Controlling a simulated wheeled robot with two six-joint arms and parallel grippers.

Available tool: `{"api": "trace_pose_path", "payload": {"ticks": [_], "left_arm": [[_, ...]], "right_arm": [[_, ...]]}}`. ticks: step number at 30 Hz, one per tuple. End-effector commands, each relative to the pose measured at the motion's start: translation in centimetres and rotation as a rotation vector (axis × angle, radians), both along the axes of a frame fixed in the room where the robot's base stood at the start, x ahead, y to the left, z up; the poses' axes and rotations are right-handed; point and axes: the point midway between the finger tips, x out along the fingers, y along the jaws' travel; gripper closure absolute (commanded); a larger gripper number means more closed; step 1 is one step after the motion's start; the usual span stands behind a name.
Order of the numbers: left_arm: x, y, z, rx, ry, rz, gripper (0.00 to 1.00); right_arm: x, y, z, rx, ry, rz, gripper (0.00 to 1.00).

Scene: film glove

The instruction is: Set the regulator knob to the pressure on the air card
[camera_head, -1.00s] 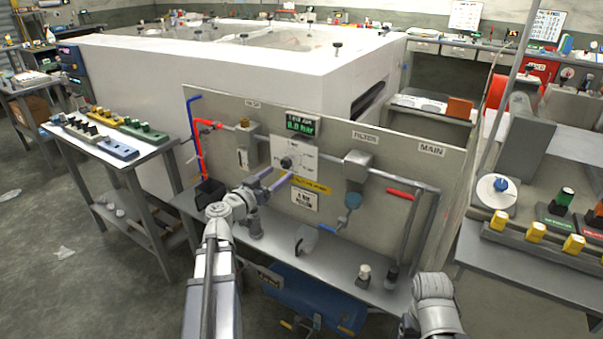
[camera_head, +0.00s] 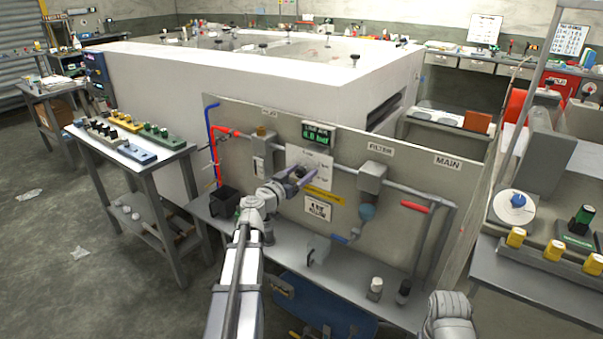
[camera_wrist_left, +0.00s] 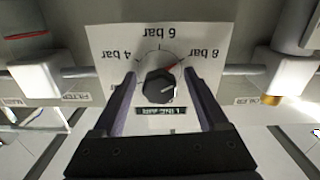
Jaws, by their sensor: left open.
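The dark regulator knob (camera_wrist_left: 160,86) sits on a white dial plate (camera_wrist_left: 108,45) with bar labels around it, in the left wrist view. A small red mark shows at the knob's upper right, and a pale line on its face. My left gripper (camera_wrist_left: 160,74) is open, with one finger on each side of the knob; I cannot tell whether they touch it. In the head view my left gripper (camera_head: 303,180) covers the knob in front of the dial plate (camera_head: 322,162). My right gripper is out of view.
A green digital display (camera_head: 318,136) is above the dial. Pipes, a filter (camera_head: 371,180) and a red handle (camera_head: 414,207) occupy the panel to the right. A black box (camera_head: 224,200) stands at the left end of the grey shelf. My right forearm (camera_head: 448,318) shows at the bottom.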

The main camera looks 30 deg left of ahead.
Motion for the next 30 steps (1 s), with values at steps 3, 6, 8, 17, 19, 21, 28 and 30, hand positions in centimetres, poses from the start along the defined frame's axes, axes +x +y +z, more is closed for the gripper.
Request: {"api": "trace_pose_path", "payload": {"ticks": [3,6,8,17,19,21,28,30], "left_arm": [[0.08,-0.03,0.0,0.0,0.0,0.0,0.24],[0.06,-0.03,0.0,0.0,0.0,0.0,0.24],[0.05,-0.02,0.0,0.0,0.0,0.0,0.26],[0.04,-0.01,0.0,0.0,0.0,0.0,0.6],[0.03,-0.01,0.0,0.0,0.0,0.0,0.68],[0.03,-0.01,0.0,0.0,0.0,0.0,0.76],[0.03,-0.01,0.0,0.0,0.0,0.0,1.0],[0.03,-0.01,0.0,0.0,0.0,0.0,1.0]], "right_arm": [[0.0,0.0,0.0,0.0,0.0,0.0,0.27],[0.0,0.0,0.0,0.0,0.0,0.0,0.27],[0.0,0.0,0.0,0.0,0.0,0.0,0.27],[0.0,0.0,0.0,0.0,0.0,0.0,0.27],[0.0,0.0,0.0,0.0,0.0,0.0,0.27],[0.0,0.0,0.0,0.0,0.0,0.0,0.27],[0.0,0.0,0.0,0.0,0.0,0.0,0.27],[0.0,0.0,0.0,0.0,0.0,0.0,0.27]]}}
